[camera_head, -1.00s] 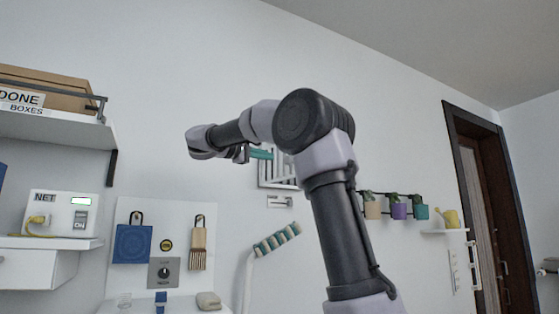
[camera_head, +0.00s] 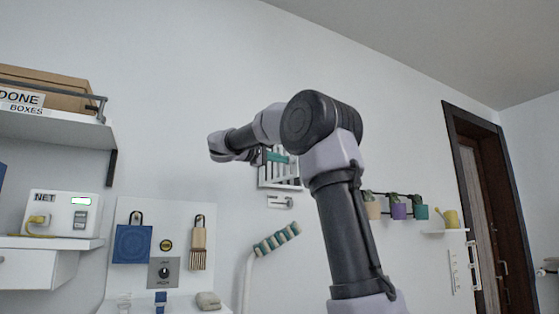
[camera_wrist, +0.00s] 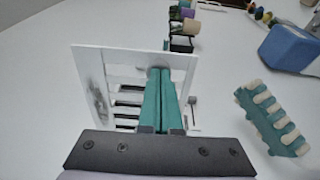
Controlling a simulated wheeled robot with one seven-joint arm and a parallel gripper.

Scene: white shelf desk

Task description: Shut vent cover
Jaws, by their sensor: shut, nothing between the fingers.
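The white vent (camera_head: 268,180) is on the wall, partly hidden behind my arm in the head view. In the wrist view the vent (camera_wrist: 92,62) is a square white frame with slats and dark gaps between them. My gripper (camera_wrist: 159,72) has teal fingers pressed together with nothing between them. The fingers point at the vent and hide part of its slats. My gripper (camera_head: 279,158) also shows in front of the vent's upper part in the head view. I cannot tell whether the fingertips touch the vent.
A small plate (camera_head: 281,202) is on the wall below the vent. A teal-and-cream striped lamp head (camera_head: 277,239) stands below it and shows at the right in the wrist view (camera_wrist: 270,122). Potted plants (camera_head: 398,208) hang to the right. The wall above is clear.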

